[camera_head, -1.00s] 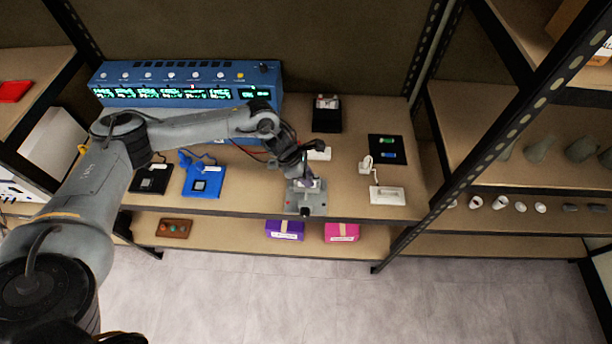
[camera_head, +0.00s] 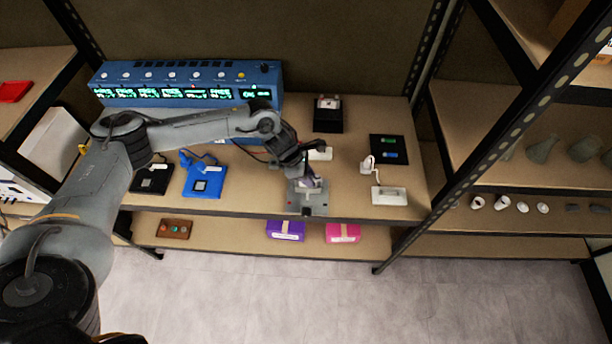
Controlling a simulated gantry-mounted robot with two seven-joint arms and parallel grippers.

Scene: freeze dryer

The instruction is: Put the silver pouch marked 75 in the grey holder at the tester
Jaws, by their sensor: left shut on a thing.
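My left arm reaches in from the left across the shelf. My left gripper (camera_head: 311,183) points down over the grey holder (camera_head: 306,209) at the front edge of the shelf. It is shut on a small pale silvery piece, which I take to be the silver pouch (camera_head: 313,188). The pouch is at or just above the holder's top; I cannot tell whether it touches. Its number cannot be read, and the fingers hide part of it. My right gripper is out of view.
A blue instrument (camera_head: 190,92) with lit displays stands at the back left. A blue pad (camera_head: 204,181) and a black pad (camera_head: 152,180) lie left of the holder. A white tray (camera_head: 388,196) lies to the right. Purple (camera_head: 286,231) and pink (camera_head: 342,233) boxes sit on the lower shelf.

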